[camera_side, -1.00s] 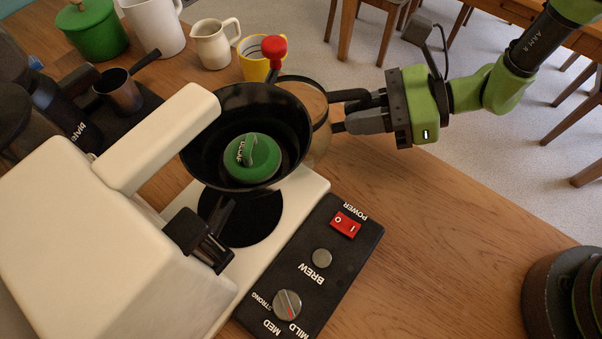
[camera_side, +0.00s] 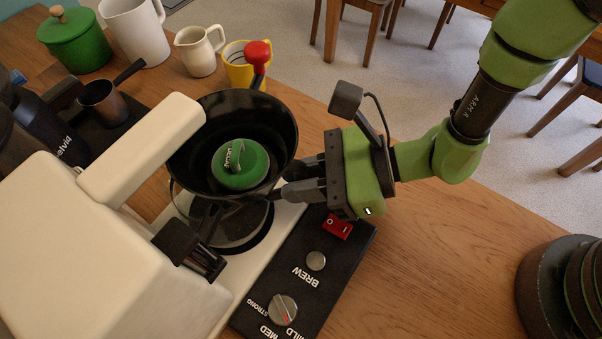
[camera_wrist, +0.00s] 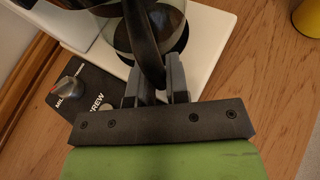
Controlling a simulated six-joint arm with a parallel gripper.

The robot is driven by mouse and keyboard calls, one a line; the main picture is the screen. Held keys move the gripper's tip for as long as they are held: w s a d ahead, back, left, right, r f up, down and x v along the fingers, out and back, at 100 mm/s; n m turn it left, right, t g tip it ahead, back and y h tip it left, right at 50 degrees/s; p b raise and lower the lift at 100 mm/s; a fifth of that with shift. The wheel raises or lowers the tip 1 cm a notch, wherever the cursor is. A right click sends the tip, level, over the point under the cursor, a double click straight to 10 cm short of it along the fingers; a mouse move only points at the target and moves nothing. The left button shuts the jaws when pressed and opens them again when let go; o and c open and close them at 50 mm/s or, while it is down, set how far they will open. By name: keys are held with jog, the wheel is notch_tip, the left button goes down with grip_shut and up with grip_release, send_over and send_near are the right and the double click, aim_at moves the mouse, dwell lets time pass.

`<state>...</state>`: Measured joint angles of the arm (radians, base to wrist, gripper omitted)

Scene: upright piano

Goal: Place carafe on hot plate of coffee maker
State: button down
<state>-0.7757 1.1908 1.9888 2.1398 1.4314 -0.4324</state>
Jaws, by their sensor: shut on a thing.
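The carafe (camera_side: 232,226) is clear glass with a black handle. In the side view it stands low under the black filter basket, its upper part hidden by the basket. It is over the dark round hot plate (camera_side: 262,236) of the white coffee maker (camera_side: 75,245); I cannot tell whether its base touches the plate. My gripper (camera_side: 284,182) is shut on the carafe's handle from the right. In the wrist view my gripper (camera_wrist: 148,88) grips the black handle, with the glass of the carafe (camera_wrist: 168,22) beyond it.
The black filter basket (camera_side: 270,115) with a green lid-like piece (camera_side: 240,164) hangs just above the carafe. The control panel (camera_side: 300,285) lies in front. Mugs, a jug and a green pot stand behind.

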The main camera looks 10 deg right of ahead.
jog(key=shift+f, duration=0.1)
jog(key=c, duration=1.1)
grip_release()
jog(key=shift+d+r, duration=0.2)
jog(key=shift+d, duration=0.05)
jog(key=v, duration=1.1)
jog(key=shift+d, duration=0.2)
jog(key=shift+r, duration=0.15)
